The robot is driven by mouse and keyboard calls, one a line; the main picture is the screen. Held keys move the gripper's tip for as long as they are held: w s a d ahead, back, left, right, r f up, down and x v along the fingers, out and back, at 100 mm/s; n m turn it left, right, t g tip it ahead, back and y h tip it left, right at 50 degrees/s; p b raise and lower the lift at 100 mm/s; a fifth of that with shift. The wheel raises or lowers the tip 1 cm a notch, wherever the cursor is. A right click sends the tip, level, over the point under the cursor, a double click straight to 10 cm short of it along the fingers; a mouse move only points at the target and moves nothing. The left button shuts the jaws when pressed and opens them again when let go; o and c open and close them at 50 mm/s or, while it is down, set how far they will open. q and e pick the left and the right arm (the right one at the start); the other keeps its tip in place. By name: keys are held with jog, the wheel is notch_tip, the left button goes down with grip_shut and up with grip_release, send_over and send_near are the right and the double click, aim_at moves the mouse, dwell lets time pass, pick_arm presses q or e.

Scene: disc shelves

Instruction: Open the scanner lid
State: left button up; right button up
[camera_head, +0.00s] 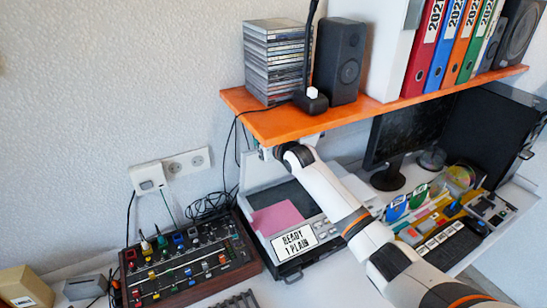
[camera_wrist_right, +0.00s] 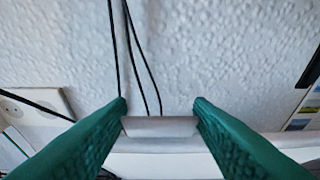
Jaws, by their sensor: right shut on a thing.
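The scanner (camera_head: 318,222) stands on the desk under the orange shelf, with its dark glass bed partly uncovered and a pink sheet (camera_head: 275,218) on it. Its pale lid (camera_head: 259,172) is raised at the back, partly hidden by my right arm. My right gripper (camera_head: 265,153) is at the lid's upper edge, just below the shelf. In the right wrist view, the green fingers (camera_wrist_right: 160,118) are shut on a light grey tab (camera_wrist_right: 160,127) at the lid's edge. The lid's exact angle is hard to tell. My left gripper is not in view.
The orange shelf (camera_head: 262,122) is close above my right gripper and carries CD cases (camera_head: 276,62), a speaker (camera_head: 340,60) and binders. A mixer (camera_head: 187,262) stands left of the scanner. Cables (camera_wrist_right: 135,55) hang along the wall behind. A monitor (camera_head: 408,132) stands right.

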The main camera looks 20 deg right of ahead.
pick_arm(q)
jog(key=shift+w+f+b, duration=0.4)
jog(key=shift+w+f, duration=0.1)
pick_arm(e)
jog(key=shift+w+a+r, duration=0.1)
jog(key=shift+w+r, duration=0.15)
jog(key=shift+w, duration=0.35)
jog(key=shift+w+a+r, duration=0.1)
jog(key=shift+w+r, duration=0.1)
jog(key=shift+w, duration=0.35)
jog(key=shift+w+a+r, duration=0.1)
jog(key=shift+w+r, duration=0.15)
jog(key=shift+w, duration=0.35)
jog(key=o, duration=1.4)
jog(key=shift+d, duration=0.1)
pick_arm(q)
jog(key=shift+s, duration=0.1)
pick_arm(e)
jog(key=shift+s+f, duration=0.1)
jog(key=shift+f, duration=0.1)
jog(key=shift+s, duration=0.25)
pick_arm(q)
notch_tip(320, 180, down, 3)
jog(key=b, duration=0.3)
pick_arm(e)
jog(key=v, duration=1.1)
jog(key=shift+s+d, duration=0.1)
jog(key=shift+s, duration=0.15)
